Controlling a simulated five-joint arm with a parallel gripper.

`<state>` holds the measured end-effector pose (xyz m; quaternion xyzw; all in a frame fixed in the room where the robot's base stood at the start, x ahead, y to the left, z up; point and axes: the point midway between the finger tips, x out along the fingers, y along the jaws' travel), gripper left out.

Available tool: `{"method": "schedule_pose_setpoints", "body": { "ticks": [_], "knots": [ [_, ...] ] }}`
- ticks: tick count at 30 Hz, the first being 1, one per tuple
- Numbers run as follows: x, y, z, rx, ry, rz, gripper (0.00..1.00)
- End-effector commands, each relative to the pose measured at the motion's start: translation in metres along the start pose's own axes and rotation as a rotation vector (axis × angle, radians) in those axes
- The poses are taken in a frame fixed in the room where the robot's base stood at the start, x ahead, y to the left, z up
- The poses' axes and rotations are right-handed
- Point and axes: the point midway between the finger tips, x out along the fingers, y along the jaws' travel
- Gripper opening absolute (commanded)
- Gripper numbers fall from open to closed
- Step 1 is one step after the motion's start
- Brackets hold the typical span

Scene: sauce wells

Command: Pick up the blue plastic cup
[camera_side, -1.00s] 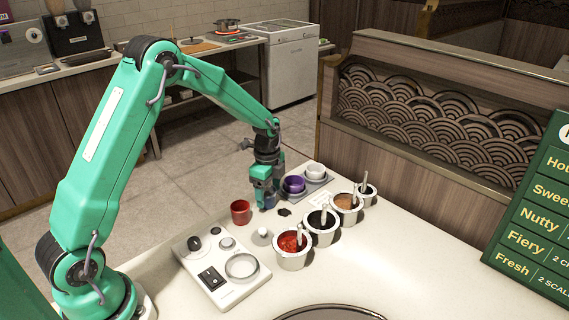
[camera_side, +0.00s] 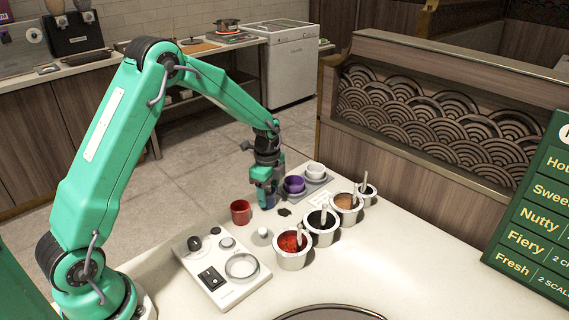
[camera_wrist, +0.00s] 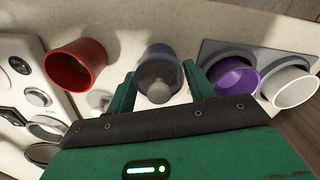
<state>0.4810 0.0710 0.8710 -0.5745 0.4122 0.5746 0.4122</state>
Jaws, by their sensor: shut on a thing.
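The blue cup (camera_wrist: 158,62) shows in the wrist view between the two fingers of my gripper (camera_wrist: 160,88). It looks dark blue, and a pale rounded shape shows at its near side. In the side view my gripper (camera_side: 265,197) points down at the counter, with its fingers shut on the cup, which is mostly hidden there behind them. I cannot tell whether the cup is clear of the counter.
A red cup (camera_side: 241,212) stands to the left. A purple cup (camera_side: 294,186) and a white cup (camera_side: 316,170) sit in a grey tray (camera_side: 318,185) close on the right. Several sauce wells (camera_side: 292,258) and a control panel (camera_side: 222,272) are nearer the camera.

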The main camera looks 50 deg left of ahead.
Motion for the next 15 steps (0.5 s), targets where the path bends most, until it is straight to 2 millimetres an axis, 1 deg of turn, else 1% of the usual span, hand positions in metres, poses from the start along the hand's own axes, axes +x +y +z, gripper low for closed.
{"method": "schedule_pose_setpoints", "body": {
  "ticks": [8, 11, 15],
  "knots": [
    [-0.005, 0.0, 0.0, 0.0, 0.0, -0.001, 0.3],
    [-0.011, -0.001, 0.0, 0.0, 0.0, -0.002, 0.3],
    [-0.028, -0.001, 0.0, 0.0, 0.001, -0.004, 0.3]
  ]
}}
